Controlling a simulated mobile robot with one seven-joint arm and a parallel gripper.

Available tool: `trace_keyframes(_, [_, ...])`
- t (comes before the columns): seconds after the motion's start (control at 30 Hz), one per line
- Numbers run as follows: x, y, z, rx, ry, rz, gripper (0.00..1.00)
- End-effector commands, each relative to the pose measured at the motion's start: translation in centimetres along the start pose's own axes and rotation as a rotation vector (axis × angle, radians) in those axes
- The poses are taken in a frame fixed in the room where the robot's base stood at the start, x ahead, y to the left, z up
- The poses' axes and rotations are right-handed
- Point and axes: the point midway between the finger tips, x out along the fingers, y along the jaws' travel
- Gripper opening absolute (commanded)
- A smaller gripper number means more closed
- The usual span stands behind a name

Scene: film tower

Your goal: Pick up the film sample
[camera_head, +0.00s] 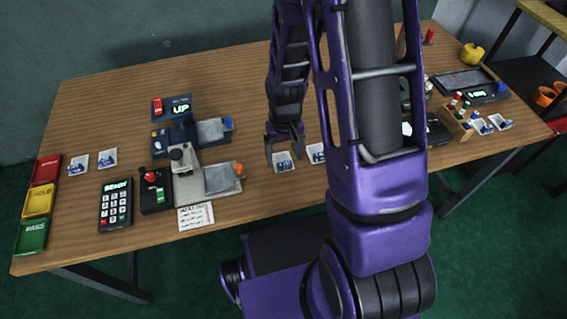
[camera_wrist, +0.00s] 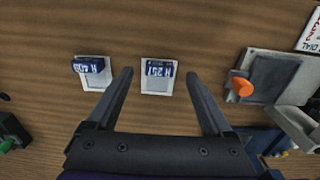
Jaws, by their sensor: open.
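Two film samples, white squares with blue labels, lie side by side on the table in front of my gripper. In the wrist view, one film sample (camera_wrist: 157,77) lies between the lines of my two open fingers, and its label appears to read "N 257". The other film sample (camera_wrist: 94,72) lies to the left, outside the fingers. In the head view they are the near sample (camera_head: 284,161) and the one beside it (camera_head: 316,153), partly hidden by my arm. My gripper (camera_head: 284,150) is open and empty, pointing down above the table by the first sample.
More samples lie at far left (camera_head: 107,158) and right (camera_head: 483,126) on the table. A grey device with an orange knob (camera_head: 239,169) stands left of my gripper. A keypad (camera_head: 116,204) and red, yellow and green trays (camera_head: 39,200) are further left. Bare wood lies behind.

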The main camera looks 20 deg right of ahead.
Motion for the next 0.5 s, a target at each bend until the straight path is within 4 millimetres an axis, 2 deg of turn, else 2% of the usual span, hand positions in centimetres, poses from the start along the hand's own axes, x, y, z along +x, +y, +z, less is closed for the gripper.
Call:
trace_keyframes(0.03, [1.0, 0.1, 0.2, 0.000, -0.006, 0.000, 0.85])
trace_keyframes(0.2, [3.2, 0.1, 0.2, 0.000, -0.004, 0.000, 0.85])
trace_keyframes(0.5, [3.7, 0.1, 0.1, 0.000, 0.000, 0.000, 0.85])
